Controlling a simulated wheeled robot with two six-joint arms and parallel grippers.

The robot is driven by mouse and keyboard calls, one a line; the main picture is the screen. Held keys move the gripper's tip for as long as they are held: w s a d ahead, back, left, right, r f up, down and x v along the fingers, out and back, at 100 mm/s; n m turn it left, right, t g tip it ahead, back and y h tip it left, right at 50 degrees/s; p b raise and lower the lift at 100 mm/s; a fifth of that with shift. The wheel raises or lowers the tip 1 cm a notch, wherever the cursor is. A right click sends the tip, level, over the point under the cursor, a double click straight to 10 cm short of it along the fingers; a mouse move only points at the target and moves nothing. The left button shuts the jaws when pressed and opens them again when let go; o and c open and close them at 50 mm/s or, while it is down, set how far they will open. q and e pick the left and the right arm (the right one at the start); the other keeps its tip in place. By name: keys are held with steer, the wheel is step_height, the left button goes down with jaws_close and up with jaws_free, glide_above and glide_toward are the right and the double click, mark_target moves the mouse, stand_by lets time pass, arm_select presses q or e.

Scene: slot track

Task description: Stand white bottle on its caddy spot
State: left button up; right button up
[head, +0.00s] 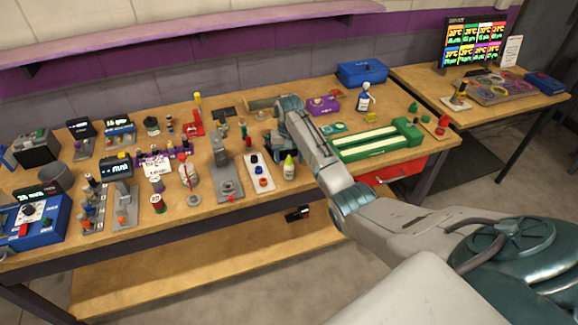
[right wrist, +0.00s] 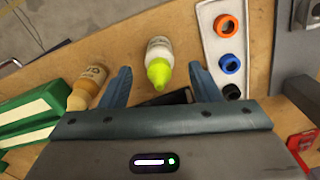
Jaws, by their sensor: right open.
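A white bottle with a yellow-green cap (head: 289,167) stands upright near the table's front edge. It also shows in the right wrist view (right wrist: 158,62), ahead of and between the finger directions. My right gripper (right wrist: 160,72) is open, its blue fingers apart on either side of the cap's line; no grip is visible. In the head view the right gripper (head: 279,150) is partly hidden by its own arm, just behind the bottle. I cannot tell which item is the caddy. My left gripper is not in view.
A pale tray with coloured rings (head: 250,159) lies left of the bottle. A grey stand (head: 223,168) is farther left. A green box with pale strips (head: 372,143) is to the right. A white-and-blue spray bottle (head: 365,100) stands behind. Small items crowd the table's left half.

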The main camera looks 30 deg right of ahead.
steer(key=shift+f, duration=0.85)
steer(key=c, duration=1.2)
steer(key=shift+r, duration=0.15)
